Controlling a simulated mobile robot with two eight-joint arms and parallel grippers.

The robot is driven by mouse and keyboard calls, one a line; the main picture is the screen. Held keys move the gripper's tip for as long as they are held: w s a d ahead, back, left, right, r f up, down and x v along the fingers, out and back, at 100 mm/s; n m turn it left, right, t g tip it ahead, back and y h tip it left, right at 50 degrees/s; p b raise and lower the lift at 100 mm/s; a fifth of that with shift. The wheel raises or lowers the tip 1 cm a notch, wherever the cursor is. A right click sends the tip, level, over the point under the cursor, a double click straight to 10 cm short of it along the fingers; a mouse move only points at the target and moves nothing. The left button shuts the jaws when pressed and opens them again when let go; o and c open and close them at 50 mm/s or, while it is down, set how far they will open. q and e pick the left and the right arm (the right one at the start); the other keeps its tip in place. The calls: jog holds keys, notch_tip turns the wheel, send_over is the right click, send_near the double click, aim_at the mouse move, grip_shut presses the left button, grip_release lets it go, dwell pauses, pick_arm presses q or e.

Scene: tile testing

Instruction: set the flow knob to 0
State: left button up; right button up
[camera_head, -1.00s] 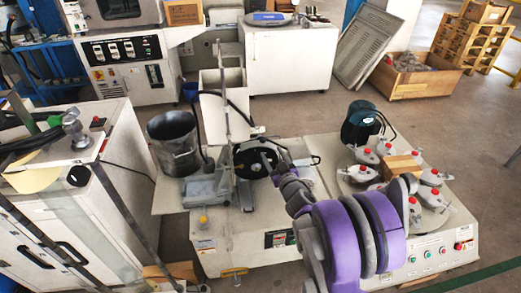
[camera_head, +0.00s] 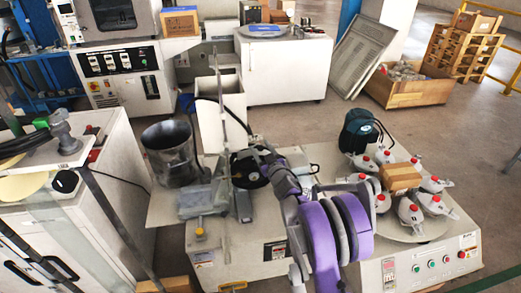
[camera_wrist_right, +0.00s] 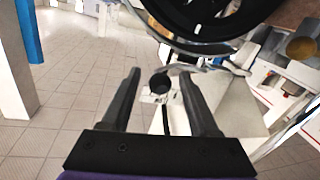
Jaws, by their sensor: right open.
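A small dark round knob-like part (camera_wrist_right: 160,83) shows in the right wrist view, between and beyond my fingertips, with a pale plate behind it. I cannot tell for sure that it is the flow knob, and I see no scale or pointer on it. My right gripper (camera_wrist_right: 159,75) is open, with one finger on each side of the part in the picture; contact is not visible. In the head view my right gripper (camera_head: 263,160) is over the black wheel (camera_head: 246,168) of the white machine (camera_head: 232,243). My left gripper is not in view.
A large dark ring (camera_wrist_right: 200,25) crosses the top of the wrist view, close above the fingers. A metal bucket (camera_head: 172,152) stands left of the wheel. A turntable with several red-capped flasks and a cardboard box (camera_head: 400,177) is at the right.

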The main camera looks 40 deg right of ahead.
grip_shut()
dwell(0.3)
jog(key=shift+w, duration=0.1)
dwell(1.1)
